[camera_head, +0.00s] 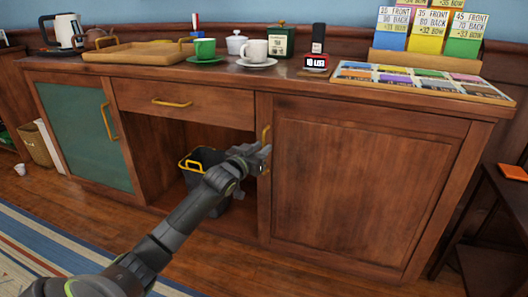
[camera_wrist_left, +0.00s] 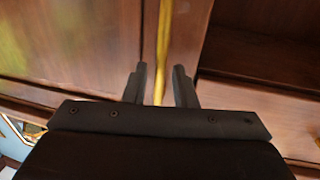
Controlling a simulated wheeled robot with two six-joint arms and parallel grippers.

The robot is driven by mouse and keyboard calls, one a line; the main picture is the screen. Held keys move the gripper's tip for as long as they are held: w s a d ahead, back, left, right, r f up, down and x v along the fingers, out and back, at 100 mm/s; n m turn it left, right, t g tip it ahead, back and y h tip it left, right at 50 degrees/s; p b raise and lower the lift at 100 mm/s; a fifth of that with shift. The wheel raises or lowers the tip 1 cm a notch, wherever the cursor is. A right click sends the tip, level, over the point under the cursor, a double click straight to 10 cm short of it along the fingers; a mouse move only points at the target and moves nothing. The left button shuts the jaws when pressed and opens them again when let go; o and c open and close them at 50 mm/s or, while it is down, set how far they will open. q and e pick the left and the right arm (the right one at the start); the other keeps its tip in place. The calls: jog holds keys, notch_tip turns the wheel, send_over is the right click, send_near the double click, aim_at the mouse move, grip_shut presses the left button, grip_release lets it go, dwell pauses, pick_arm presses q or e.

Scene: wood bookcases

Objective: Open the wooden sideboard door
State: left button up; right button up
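The wooden sideboard door (camera_head: 360,190) is a large brown panel on the right of the sideboard in the head view, and it looks closed. Its vertical yellow handle (camera_head: 265,134) is near the door's left edge, its lower part mostly hidden by my gripper. My left gripper (camera_head: 263,155) is at the handle. In the left wrist view, the handle (camera_wrist_left: 162,50) shows as a yellow bar between the two fingers of my left gripper (camera_wrist_left: 159,84). The fingers are open, with a gap on each side of the bar. The door panel (camera_wrist_left: 70,40) shows left there. My right gripper is not in view.
A dark bin (camera_head: 190,175) stands in the open compartment left of the door. A drawer (camera_head: 185,104) and a green-panelled door (camera_head: 85,135) are further left. Cups and cards stand on top. A dark side table (camera_head: 510,200) is at the right.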

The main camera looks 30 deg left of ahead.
pick_arm(q)
jog(key=shift+w+b, duration=0.3)
jog(key=shift+w, duration=0.8)
jog(key=shift+c, duration=0.4)
grip_shut()
